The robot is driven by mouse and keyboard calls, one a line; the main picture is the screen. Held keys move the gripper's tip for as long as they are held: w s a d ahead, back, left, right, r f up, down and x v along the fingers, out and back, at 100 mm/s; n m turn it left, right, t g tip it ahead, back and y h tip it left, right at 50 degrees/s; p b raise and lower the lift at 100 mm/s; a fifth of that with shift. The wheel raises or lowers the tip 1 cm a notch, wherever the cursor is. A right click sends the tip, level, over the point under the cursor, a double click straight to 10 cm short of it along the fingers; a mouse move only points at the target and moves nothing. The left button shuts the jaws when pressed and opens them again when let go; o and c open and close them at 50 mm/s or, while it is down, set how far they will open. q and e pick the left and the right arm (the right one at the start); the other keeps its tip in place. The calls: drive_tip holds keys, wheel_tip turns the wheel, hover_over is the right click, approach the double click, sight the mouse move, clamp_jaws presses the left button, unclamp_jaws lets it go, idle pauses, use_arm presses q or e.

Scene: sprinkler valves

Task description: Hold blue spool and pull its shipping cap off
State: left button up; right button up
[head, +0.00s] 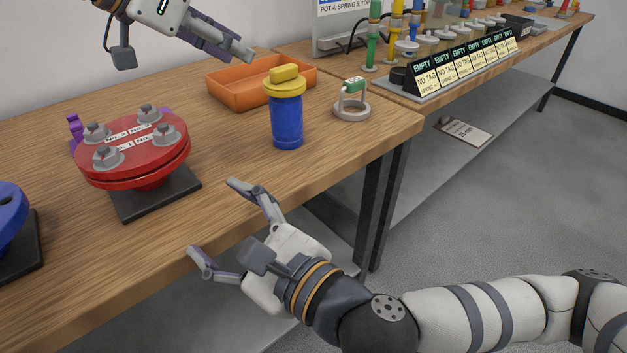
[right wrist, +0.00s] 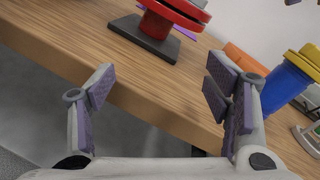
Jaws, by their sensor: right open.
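The blue spool (head: 287,128) stands upright on the wooden table near its right front corner. Its yellow shipping cap (head: 284,84), with a raised grip bar, sits on top. In the right wrist view the spool (right wrist: 284,88) and cap (right wrist: 308,58) show at the right edge, outside the fingers. My right gripper (head: 214,217) is open and empty at the table's front edge, left of and nearer than the spool; it also shows in the right wrist view (right wrist: 160,90). My left gripper (head: 245,50) is above the table's back, up and left of the cap, touching nothing. Its finger gap is not clear.
An orange tray (head: 237,97) lies behind the spool. A grey ring stand with a green-topped part (head: 352,105) is to its right. A red flanged valve (head: 135,150) on a dark base is at left, a blue part (head: 10,215) beyond. Bare table lies between valve and spool.

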sight(292, 109)
drive_tip(key=w+d+r+m+t+h, duration=0.2)
drive_tip(key=w+d+m+h, duration=0.1)
drive_tip(key=w+d+m, duration=0.3)
drive_tip(key=w+d+r+m+t+h, duration=0.3)
drive_tip(key=w+d+m, duration=0.15)
drive_tip(key=d, duration=0.25)
drive_tip(key=x, duration=1.2)
drive_tip(key=shift+w+f, duration=0.15)
drive_tip(key=shift+w, duration=0.05)
clamp_jaws()
unclamp_jaws()
